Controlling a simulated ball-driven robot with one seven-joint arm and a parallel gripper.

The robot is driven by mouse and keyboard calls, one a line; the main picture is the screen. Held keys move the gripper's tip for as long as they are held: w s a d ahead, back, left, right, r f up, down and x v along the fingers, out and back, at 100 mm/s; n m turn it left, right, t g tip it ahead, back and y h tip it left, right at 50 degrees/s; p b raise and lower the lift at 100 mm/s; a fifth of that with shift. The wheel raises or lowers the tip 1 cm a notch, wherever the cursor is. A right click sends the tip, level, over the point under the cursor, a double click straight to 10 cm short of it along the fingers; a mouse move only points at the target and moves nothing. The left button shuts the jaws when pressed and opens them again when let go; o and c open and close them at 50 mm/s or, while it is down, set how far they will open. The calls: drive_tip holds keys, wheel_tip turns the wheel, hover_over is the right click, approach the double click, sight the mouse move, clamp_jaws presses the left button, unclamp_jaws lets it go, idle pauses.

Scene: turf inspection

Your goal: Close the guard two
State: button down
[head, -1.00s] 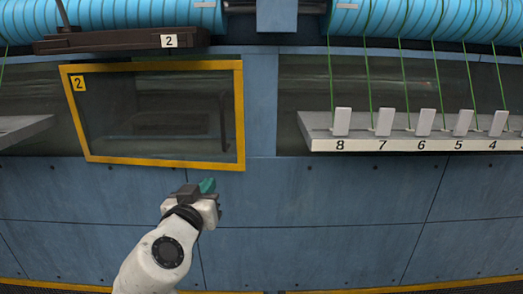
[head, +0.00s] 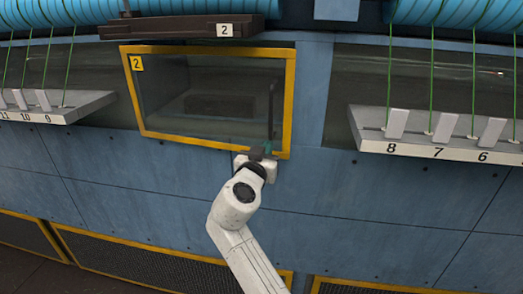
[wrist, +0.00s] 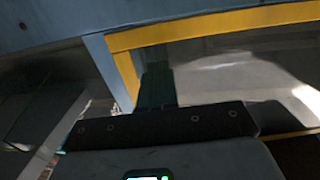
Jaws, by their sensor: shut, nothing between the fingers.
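Guard two is a clear panel in a yellow frame (head: 213,142) with a "2" label at its top left, on the blue wall in the head view. A dark upright bar shows near its right side. I cannot tell how far the panel stands out from the wall. My gripper (head: 266,150) is shut and empty at the frame's lower right corner. Whether it touches the frame is unclear. In the wrist view the teal fingers (wrist: 157,84) lie close to a corner of the yellow frame (wrist: 220,22).
A dark box (head: 183,28) labelled 2 hangs above the guard. A pale numbered shelf (head: 450,151) with upright tabs and green lines juts out at the right; another (head: 60,112) is at the left. Yellow-edged dark grilles (head: 140,262) run along the wall's foot.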

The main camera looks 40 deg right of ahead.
drive_tip(key=shift+w+d, duration=0.3)
drive_tip(key=shift+d, duration=0.2)
